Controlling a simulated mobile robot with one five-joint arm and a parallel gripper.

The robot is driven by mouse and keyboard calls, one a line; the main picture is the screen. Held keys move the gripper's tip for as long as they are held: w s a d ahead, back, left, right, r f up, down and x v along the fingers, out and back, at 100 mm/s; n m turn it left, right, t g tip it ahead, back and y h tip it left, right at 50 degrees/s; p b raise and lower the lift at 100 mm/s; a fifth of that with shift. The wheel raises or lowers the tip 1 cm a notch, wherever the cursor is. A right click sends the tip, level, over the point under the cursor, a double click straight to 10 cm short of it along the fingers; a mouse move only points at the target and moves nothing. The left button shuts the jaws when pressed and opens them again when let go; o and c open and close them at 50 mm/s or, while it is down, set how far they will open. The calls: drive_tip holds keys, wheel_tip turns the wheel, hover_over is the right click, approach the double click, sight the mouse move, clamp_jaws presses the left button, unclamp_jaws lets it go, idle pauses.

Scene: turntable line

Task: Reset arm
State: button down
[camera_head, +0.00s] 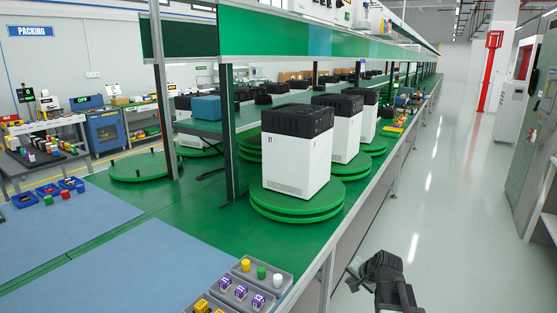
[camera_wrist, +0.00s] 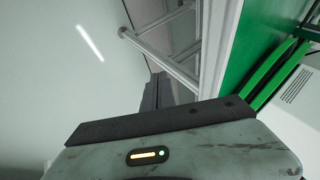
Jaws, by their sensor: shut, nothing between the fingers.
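My gripper shows in the wrist view (camera_wrist: 158,82) as dark fingers closed together, with nothing held between them. Below the fingers is a worn grey housing with a small orange light strip. In the head view my black arm (camera_head: 388,280) is at the bottom, right of the workbench's edge and over the aisle floor. It appears clear of the bench and touches nothing that I can see.
The green bench (camera_head: 215,190) carries white boxes with black tops, the nearest (camera_head: 297,155) on a green turntable (camera_head: 297,205). A grey tray (camera_head: 262,277) of small coloured parts sits at the bench's near edge. The aisle floor (camera_head: 450,190) is clear; cabinets stand far right.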

drive_tip(key=s+a+f+n+g+h, duration=0.1)
drive_tip(key=s+a+f+n+g, duration=0.15)
drive_tip(key=s+a+n, duration=0.4)
drive_tip(key=s+a+f+n+g+h, duration=0.1)
drive_tip(key=s+a+f+g, duration=0.2)
drive_tip(key=s, duration=0.6)
wheel_tip(320, 180, up, 16)
drive_tip(key=s+g+p, duration=0.1)
drive_tip(key=s+p, duration=0.1)
drive_tip(key=p, duration=1.3)
drive_tip(key=shift+d+r+g+p, duration=0.15)
drive_tip(key=shift+d+g+p, duration=0.05)
drive_tip(key=shift+g+p, duration=0.15)
drive_tip(key=shift+n, duration=0.25)
